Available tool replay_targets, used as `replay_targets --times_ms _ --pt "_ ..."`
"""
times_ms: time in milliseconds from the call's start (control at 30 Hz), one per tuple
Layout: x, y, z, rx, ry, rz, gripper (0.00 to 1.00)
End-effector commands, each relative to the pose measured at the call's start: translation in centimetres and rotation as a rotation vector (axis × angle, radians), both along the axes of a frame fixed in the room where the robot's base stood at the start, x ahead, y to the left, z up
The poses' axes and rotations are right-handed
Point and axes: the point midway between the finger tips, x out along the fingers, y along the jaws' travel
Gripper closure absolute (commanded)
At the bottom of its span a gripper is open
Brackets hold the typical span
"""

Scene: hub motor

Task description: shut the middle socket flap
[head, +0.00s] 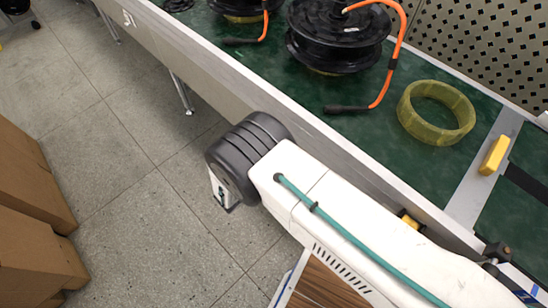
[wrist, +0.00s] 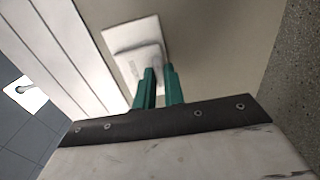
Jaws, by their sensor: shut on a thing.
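In the wrist view, a white socket (wrist: 126,36) sits on a beige panel, with its pale flap (wrist: 148,66) standing out from it. My gripper (wrist: 160,70) has two green fingers, close together at the flap's lower right edge. They are shut on the flap, though the fingers hide the exact contact. Only this one socket shows clearly, so I cannot tell from the picture whether it is the middle one.
The long green-topped bench (head: 290,105) carries black hub motors (head: 335,35) with orange cables and a yellow ring (head: 405,115). A yellow block (head: 494,155) lies at the right. Cardboard boxes (head: 30,190) stand at the left. The tiled floor between is clear.

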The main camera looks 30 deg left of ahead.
Motion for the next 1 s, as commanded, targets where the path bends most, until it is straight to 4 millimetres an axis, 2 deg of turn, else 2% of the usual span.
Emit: replay_targets --times_ms 667,700,767,1000 --pt "0.45 -0.39 -0.38 -0.021 -0.056 -0.006 1.00" --pt "0.45 -0.40 -0.38 -0.021 -0.056 -0.006 0.81" --pt "0.44 -0.37 -0.37 -0.021 -0.056 -0.005 0.67" --pt "0.27 -0.12 -0.31 -0.019 -0.057 -0.001 0.67"
